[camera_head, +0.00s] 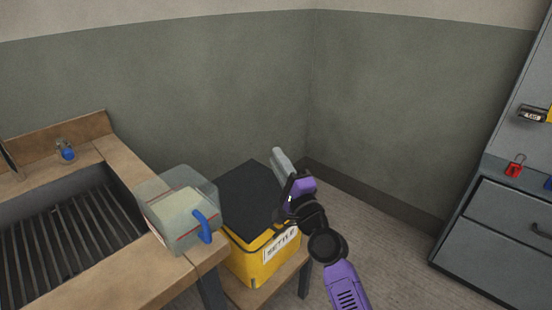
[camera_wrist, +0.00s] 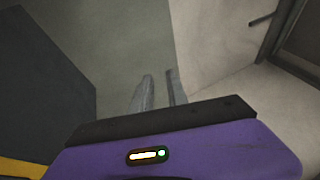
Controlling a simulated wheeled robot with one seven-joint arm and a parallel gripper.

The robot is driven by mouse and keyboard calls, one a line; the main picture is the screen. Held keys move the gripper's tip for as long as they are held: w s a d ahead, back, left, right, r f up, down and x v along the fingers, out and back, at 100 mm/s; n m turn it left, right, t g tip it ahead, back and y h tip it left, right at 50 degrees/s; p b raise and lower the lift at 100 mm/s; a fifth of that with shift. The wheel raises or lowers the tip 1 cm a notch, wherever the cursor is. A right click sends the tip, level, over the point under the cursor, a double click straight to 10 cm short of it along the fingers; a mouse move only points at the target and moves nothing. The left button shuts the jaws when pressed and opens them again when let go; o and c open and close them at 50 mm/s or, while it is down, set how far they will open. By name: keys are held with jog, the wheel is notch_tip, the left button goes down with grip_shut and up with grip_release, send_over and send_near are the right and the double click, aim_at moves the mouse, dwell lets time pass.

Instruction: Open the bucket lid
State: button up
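The bucket is a yellow box (camera_head: 262,262) with a flat black lid (camera_head: 243,196) and a white label on its front. The lid lies flat on top and looks closed. It also shows as a dark surface at the left of the wrist view (camera_wrist: 40,85), with a strip of the yellow body (camera_wrist: 20,168) below it. My gripper (camera_head: 277,153) is at the right side of the lid, its fingers pointing up and away in the head view. In the wrist view my gripper (camera_wrist: 160,75) shows a narrow gap between its fingers, with nothing between them. My arm hides the bucket's right edge.
The bucket stands on a low wooden stand (camera_head: 262,296). To its left, a wooden bench (camera_head: 105,288) with a grated basin carries a grey translucent container with a blue handle (camera_head: 178,208). Walls rise behind. A grey cabinet (camera_head: 505,225) stands at right, with open floor between.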

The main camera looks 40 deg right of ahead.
jog(key=b+v, duration=0.1)
jog(key=v, duration=0.5)
jog(key=shift+s+b, duration=0.2)
jog(key=shift+b, duration=0.1)
jog(key=shift+c, duration=0.2)
